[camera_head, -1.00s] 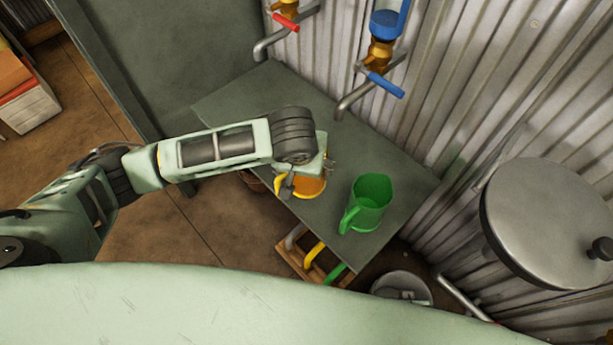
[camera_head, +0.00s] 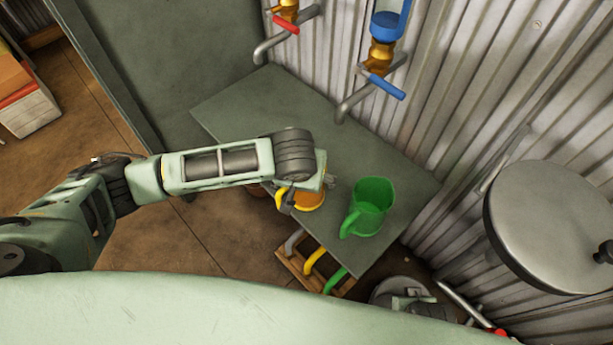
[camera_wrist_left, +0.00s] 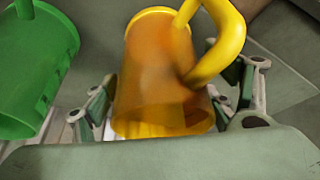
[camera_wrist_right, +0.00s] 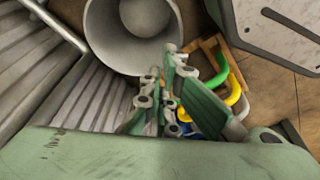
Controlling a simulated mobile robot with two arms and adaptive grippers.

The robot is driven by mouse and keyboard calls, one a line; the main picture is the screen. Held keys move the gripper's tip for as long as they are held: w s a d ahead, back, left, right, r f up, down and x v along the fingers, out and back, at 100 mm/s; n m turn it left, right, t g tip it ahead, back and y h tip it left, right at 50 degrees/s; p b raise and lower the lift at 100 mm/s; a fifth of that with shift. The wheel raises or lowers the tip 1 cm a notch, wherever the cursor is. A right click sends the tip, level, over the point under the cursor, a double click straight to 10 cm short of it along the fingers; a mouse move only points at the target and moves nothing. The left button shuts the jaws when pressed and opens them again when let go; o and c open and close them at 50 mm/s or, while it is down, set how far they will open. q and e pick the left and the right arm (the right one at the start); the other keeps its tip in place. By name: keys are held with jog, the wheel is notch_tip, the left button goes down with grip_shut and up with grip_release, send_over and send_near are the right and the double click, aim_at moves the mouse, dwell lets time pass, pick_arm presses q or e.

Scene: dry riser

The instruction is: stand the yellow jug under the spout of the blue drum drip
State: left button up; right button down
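The yellow jug (camera_head: 311,201) stands near the front edge of the grey shelf (camera_head: 240,110), partly hidden by my left gripper (camera_head: 308,192). In the left wrist view the jug (camera_wrist_left: 150,85) is between the fingers, with its handle at upper right. The fingers look spread around it; firm contact cannot be seen. The blue-handled drip (camera_head: 382,75) is on the corrugated wall, and its grey spout (camera_head: 348,107) ends over the shelf's back part. My right gripper (camera_wrist_right: 165,80) is empty, with its fingertips close together.
A green jug (camera_head: 368,208) stands right of the yellow one. A red-handled drip (camera_head: 285,20) is on the wall further left. A wooden crate with coloured handles (camera_head: 312,270) is below the shelf. A large grey lid (camera_head: 550,230) is at right. The shelf beneath the blue drip's spout is clear.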

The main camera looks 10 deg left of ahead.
pick_arm(q)
jog(key=shift+o, duration=0.3)
jog(key=shift+r, duration=0.1)
jog(key=shift+r, duration=0.25)
jog(key=p+v, duration=0.3)
jog(key=v, duration=0.8)
jog(key=shift+s+r, duration=0.25)
pick_arm(e)
jog(key=s+f, duration=0.6)
jog(key=f, duration=0.3)
jog(key=shift+s+d+g, duration=0.25)
jog(key=shift+d+g, duration=0.15)
jog(key=shift+w+r, duration=0.1)
